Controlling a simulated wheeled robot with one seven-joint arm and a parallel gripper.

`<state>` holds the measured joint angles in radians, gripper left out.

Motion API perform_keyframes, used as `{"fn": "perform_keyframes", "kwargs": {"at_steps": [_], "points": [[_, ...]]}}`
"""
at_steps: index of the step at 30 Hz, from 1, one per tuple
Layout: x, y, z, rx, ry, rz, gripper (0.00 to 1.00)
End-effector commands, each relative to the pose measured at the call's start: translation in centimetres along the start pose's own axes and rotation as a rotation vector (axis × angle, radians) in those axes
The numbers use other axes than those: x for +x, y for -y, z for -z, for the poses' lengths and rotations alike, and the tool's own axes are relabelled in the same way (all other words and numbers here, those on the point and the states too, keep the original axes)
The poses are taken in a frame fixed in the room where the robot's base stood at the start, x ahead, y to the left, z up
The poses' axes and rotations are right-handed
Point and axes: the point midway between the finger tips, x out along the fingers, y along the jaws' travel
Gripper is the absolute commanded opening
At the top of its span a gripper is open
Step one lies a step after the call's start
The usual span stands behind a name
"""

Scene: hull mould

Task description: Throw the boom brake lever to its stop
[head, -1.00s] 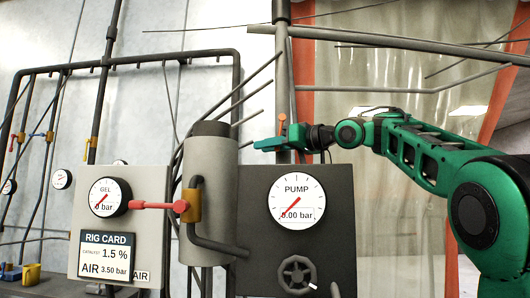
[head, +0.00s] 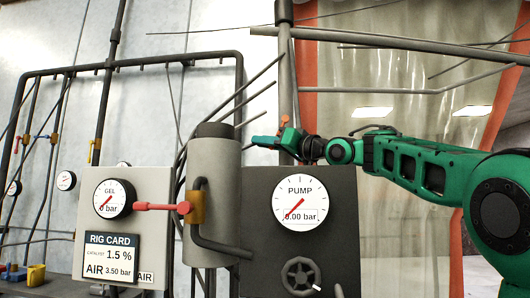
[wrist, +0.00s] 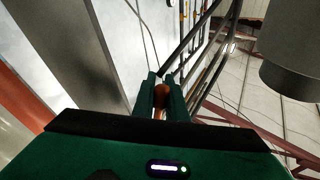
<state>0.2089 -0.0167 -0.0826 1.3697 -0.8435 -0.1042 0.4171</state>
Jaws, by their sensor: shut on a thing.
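My green gripper (head: 264,141) is at the grey upright post (head: 284,60), above the pump panel. In the wrist view my gripper (wrist: 161,92) is shut on a rounded orange-brown piece, which I take to be the boom brake lever (wrist: 162,97). In the head view an orange-red piece, likely part of the lever (head: 285,121), stands up just above my gripper. The lever's pivot and stop are hidden or too small to make out.
The pump panel (head: 345,247) with its gauge and handwheel (head: 300,276) is below my arm. A grey cylinder (head: 213,160) stands left of it. A red-handled valve (head: 160,206) sits by the gel panel (head: 150,185). Grey boom bars (head: 420,55) cross above.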

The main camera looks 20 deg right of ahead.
Motion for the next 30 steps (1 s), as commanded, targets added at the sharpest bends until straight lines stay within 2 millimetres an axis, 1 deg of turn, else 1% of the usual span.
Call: {"fn": "perform_keyframes", "kwargs": {"at_steps": [6, 16, 17, 26, 30], "points": [[0.54, 0.22, 0.47, 0.049, -0.08, 0.003, 0.0], [0.54, 0.1, 0.5, 0.052, -0.085, 0.001, 0.0], [0.53, 0.08, 0.5, 0.052, -0.085, 0.001, 0.19], [0.52, 0.24, 0.48, 0.052, -0.084, 0.004, 0.2], [-0.15, 0.2, 0.42, 0.052, -0.084, 0.003, 0.2]]}}
